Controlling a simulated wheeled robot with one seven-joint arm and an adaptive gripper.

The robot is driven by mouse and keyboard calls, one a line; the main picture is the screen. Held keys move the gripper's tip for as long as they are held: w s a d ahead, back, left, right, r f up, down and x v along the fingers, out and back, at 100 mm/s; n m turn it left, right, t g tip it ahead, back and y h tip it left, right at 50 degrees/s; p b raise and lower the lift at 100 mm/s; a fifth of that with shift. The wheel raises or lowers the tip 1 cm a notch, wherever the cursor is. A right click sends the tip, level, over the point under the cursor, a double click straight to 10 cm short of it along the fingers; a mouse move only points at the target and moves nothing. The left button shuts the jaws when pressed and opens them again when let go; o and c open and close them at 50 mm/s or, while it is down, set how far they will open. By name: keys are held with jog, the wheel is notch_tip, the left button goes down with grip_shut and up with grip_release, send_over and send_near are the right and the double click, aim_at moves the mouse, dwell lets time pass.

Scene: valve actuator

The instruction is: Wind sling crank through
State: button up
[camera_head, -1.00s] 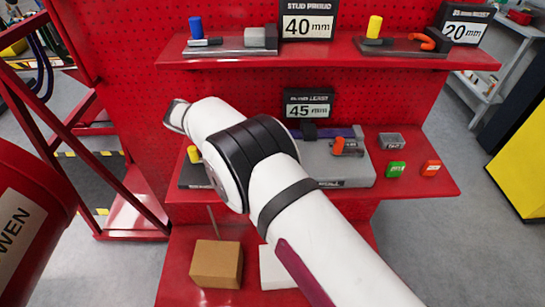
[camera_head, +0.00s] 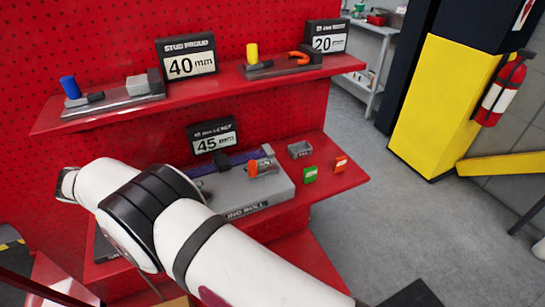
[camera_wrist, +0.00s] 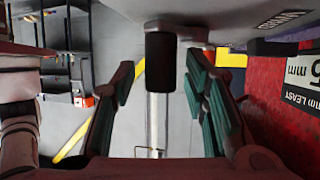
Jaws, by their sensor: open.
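The grey sling roll unit (camera_head: 262,197) sits on the lower red shelf, with a purple sling (camera_head: 240,156) and an orange piece (camera_head: 262,166) on top. My white arm hides its left end in the head view. In the wrist view, a black cylindrical grip (camera_wrist: 161,62), apparently the crank handle, sticks out from a grey metal part (camera_wrist: 180,32). My gripper (camera_wrist: 161,68) is open, its fingers spread to either side of this grip. I see gaps on both sides; contact does not show. My gripper is hidden in the head view.
A "45 mm least" sign (camera_head: 212,136) stands behind the unit. The upper shelf (camera_head: 200,94) overhangs behind. Open floor lies right of the shelves.

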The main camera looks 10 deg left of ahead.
jog(key=shift+d, duration=0.2)
jog(key=shift+s+d+f+n+t+p, duration=0.1)
jog(key=shift+d+n+t+p, duration=0.15)
jog(key=shift+p, duration=0.45)
jog(key=shift+n+t, duration=0.25)
jog(key=shift+p, duration=0.5)
